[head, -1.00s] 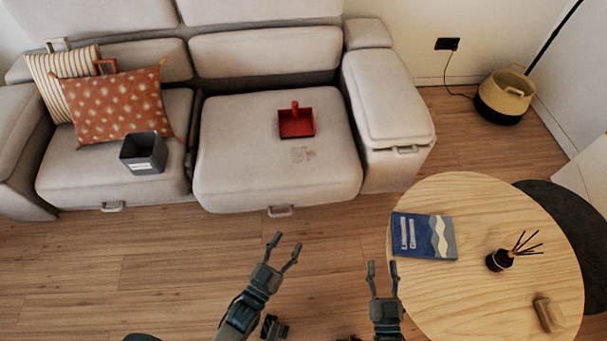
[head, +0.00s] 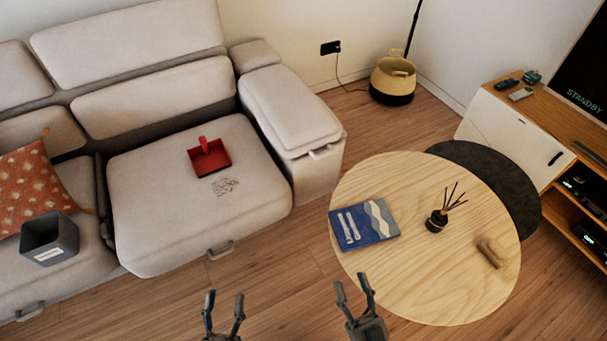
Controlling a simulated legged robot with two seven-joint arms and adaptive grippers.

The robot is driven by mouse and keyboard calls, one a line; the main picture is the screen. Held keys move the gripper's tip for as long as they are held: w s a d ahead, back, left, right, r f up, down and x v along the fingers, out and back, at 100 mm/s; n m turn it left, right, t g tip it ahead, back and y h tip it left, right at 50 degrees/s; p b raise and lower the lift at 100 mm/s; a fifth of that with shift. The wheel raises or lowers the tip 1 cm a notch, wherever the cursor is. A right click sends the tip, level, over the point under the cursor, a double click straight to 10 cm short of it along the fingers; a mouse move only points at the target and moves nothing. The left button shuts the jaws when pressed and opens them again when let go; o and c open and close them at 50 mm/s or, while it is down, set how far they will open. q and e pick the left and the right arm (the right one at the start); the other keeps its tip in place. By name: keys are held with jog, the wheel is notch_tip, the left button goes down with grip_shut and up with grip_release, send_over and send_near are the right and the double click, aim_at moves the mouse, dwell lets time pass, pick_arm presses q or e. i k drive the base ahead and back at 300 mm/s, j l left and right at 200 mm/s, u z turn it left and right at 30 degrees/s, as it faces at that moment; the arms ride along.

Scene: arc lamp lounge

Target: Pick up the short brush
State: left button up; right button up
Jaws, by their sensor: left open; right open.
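A small tan, block-like object (head: 491,252) lies on the right part of the round wooden table (head: 440,295); it may be the short brush, but its bristles are not clear. A red dustpan (head: 209,158) with a raised handle sits on the sofa seat, with a patch of crumbs (head: 225,187) in front of it. My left gripper (head: 225,296) is open and empty over the floor, left of the table. My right gripper (head: 352,281) is open and empty by the table's near left edge. Both are apart from the tan object.
A grey bin (head: 50,238) is on the sofa (head: 140,235). A TV bench (head: 545,120) is at right. Floor before the sofa is clear.

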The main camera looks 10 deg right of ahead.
aim_at(497, 255)
jog(key=z, duration=1.9)
jog(key=i+j+z, duration=0.1)
jog(key=j+z, duration=0.55)
jog(key=j, duration=0.2)
jog(key=i+j+z, duration=0.2)
jog(key=j+z, duration=0.7)
jog(key=j, duration=0.25)
jog(key=j+z, duration=0.45)
jog(key=j, duration=0.25)
jog(key=i, duration=0.05)
